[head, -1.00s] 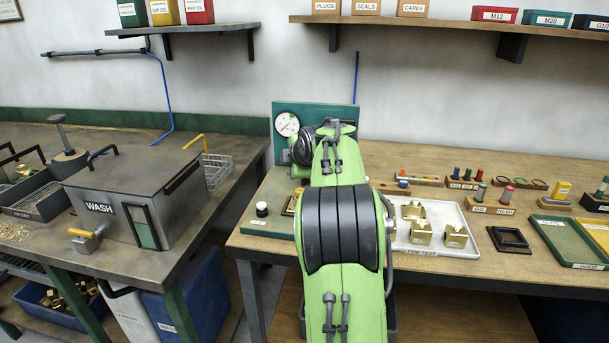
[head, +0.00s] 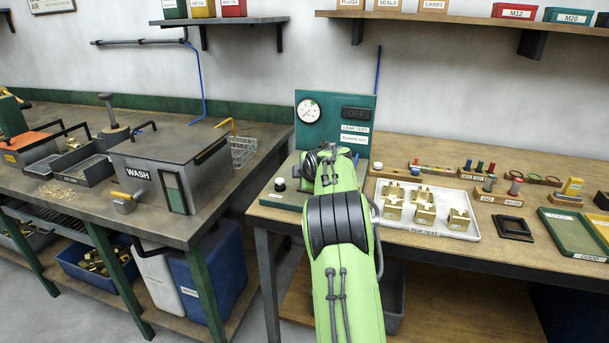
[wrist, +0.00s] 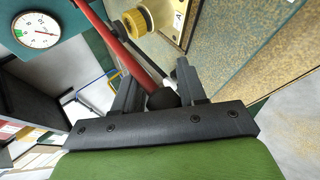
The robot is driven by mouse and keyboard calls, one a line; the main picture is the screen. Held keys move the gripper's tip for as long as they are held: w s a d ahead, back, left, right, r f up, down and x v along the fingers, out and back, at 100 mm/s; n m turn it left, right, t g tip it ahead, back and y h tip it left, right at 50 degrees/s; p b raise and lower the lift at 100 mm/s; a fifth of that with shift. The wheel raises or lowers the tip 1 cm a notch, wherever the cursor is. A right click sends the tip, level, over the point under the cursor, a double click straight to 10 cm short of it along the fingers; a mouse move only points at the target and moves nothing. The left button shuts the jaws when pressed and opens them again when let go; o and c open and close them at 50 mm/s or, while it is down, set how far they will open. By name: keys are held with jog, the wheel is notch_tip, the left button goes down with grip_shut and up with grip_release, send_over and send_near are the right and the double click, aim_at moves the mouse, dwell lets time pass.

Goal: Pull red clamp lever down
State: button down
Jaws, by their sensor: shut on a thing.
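The red clamp lever (wrist: 128,48) runs diagonally across the upper part of the wrist view and ends in a round black knob (wrist: 163,98). My gripper (wrist: 157,88) is shut on the lever at its knob end, with one dark finger on each side. A yellow knurled part (wrist: 140,22) sits on a light block just beyond the lever. In the head view, my green arm hides the gripper and the lever. The green leak test panel (head: 360,132) with its round gauge (head: 308,110) stands behind my arm. The gauge also shows in the wrist view (wrist: 36,30).
A grey wash box (head: 168,165) stands on the left bench. A floor gap separates the benches.

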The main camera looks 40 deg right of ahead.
jog(key=shift+s+d+f, duration=0.2)
jog(key=shift+s+d, duration=0.2)
jog(key=shift+d, duration=0.25)
jog(key=c, duration=1)
grip_release()
jog(key=shift+o, duration=0.4)
jog(key=shift+w+d, duration=0.15)
jog(key=shift+d, duration=0.1)
jog(key=shift+s+a+r, duration=0.15)
jog(key=shift+s+r, duration=0.2)
jog(key=shift+r, duration=0.1)
jog(key=a+p+v, duration=0.1)
jog(key=v, duration=1.3)
jog(key=shift+a+r, duration=0.1)
jog(key=shift+r, duration=0.05)
